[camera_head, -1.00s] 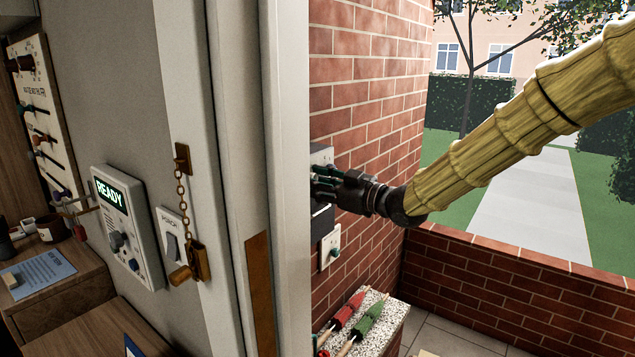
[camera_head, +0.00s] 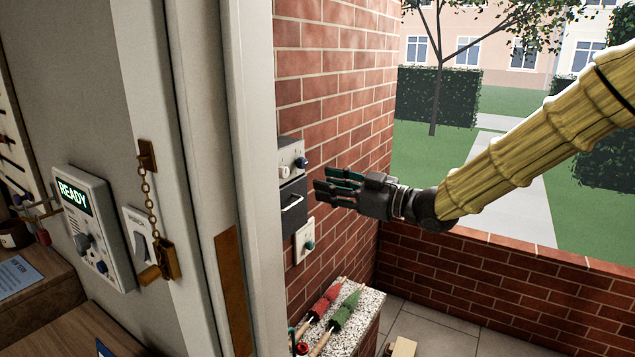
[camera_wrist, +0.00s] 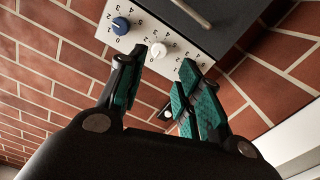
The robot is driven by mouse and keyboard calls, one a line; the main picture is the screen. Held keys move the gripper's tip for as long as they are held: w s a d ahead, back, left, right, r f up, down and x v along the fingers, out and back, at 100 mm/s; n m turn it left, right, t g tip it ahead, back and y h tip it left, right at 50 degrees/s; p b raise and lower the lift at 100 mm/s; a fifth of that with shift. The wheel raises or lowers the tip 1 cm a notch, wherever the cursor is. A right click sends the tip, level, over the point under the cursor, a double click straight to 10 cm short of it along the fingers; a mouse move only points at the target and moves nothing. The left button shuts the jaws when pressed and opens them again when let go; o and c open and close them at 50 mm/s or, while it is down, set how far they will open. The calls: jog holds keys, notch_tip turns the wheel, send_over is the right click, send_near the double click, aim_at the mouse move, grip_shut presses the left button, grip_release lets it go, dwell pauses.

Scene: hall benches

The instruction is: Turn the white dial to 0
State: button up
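The white dial (camera_wrist: 158,50) is a small round knob on a pale panel with printed numbers around it. In the wrist view it shows between and beyond my fingertips. Which number it points at is too small to tell. In the head view the white dial (camera_head: 284,171) is a small pale knob on the upper part of a wall box (camera_head: 291,151). My gripper (camera_head: 324,183) is right of the box, apart from it. In the wrist view my gripper (camera_wrist: 165,62) has its two green-padded fingers spread, with nothing held between them.
A blue knob (camera_wrist: 121,25) sits beside the white dial on the same panel. Below the panel is a dark drawer front with a handle (camera_head: 292,203), then a plate with a green button (camera_head: 310,245). A door frame (camera_head: 240,150) stands at the left. Umbrellas (camera_head: 343,311) lie on a ledge.

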aim_at(286, 172)
jog(key=shift+s+d, duration=0.15)
jog(key=shift+d, duration=0.1)
jog(key=shift+o, duration=1.4)
jog(key=p, duration=0.4)
jog(key=a+p, duration=0.1)
jog(key=p, duration=0.4)
jog(key=shift+w+r+m, duration=0.2)
jog(key=shift+w+m, duration=0.2)
jog(key=shift+p, duration=0.75)
jog(key=shift+a+r+p, duration=0.15)
jog(key=shift+p, duration=1)
jog(key=p+x, duration=0.3)
jog(key=x, duration=0.7)
jog(key=shift+w+a, duration=0.15)
jog(key=shift+a, duration=0.1)
